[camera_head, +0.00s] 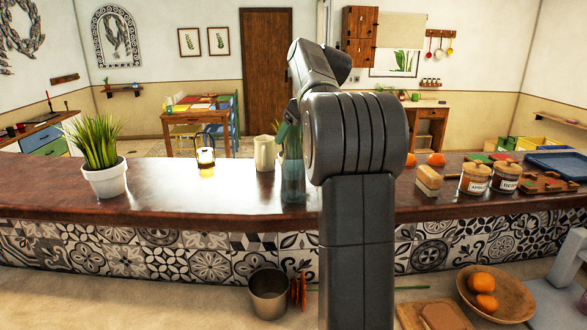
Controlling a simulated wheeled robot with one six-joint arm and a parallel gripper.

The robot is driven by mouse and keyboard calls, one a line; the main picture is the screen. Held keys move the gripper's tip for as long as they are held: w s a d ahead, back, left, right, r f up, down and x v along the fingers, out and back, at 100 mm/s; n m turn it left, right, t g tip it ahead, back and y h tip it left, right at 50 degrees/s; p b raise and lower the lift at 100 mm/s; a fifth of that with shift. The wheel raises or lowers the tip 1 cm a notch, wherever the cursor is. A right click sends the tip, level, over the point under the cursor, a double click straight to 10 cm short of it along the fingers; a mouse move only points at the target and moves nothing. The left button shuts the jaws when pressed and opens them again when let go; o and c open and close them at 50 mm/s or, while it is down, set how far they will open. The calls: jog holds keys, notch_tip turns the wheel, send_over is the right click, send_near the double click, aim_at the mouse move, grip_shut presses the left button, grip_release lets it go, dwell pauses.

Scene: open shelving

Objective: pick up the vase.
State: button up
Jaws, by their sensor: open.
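A tall teal glass vase (292,178) stands upright on the dark wooden counter (225,192), near its front edge. Its right side and top are partly covered by my arm, so I cannot see its whole outline. A cream pitcher-like vessel (264,153) stands just behind and to the left of it. My arm rises in front of the counter and bends over beside the teal vase. My gripper is hidden behind my own arm links, so I cannot see how near it is to the vase.
A potted plant (107,180) and a lit lantern (205,158) stand left on the counter. A butter-coloured block (429,178), labelled jars (475,179) and a blue tray (558,163) are to the right.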

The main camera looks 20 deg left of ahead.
jog(key=shift+c, duration=0.2)
grip_shut()
jog(key=shift+r, duration=0.2)
